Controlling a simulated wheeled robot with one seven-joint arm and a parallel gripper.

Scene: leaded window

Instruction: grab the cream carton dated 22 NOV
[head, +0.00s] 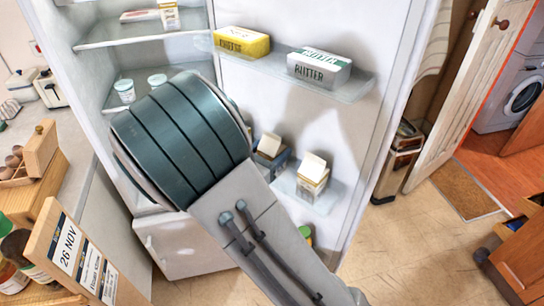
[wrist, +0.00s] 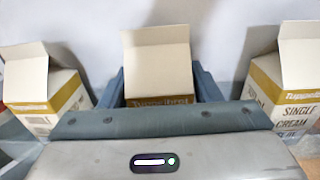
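Three white-and-gold cream cartons show in the wrist view: a left one (wrist: 40,85), a middle one (wrist: 158,70) and a right one (wrist: 285,85). The right one reads "SINGLE CREAM". No date is readable on any carton. My gripper (wrist: 160,88) has its blue-grey fingers on either side of the middle carton; whether they press on it cannot be told. In the head view, my gripper (head: 270,158) is at a carton (head: 270,144) on the fridge door's lower shelf. Another carton (head: 313,170) stands to its right. My arm hides part of the shelf.
The fridge door's upper shelf (head: 360,90) holds a yellow cheese pack (head: 241,42) and a butter pack (head: 319,66). Another carton (head: 168,14) stands inside the fridge. A card (head: 68,246) reading "26 NOV" is at the lower left. Open floor (head: 410,240) lies right of the door.

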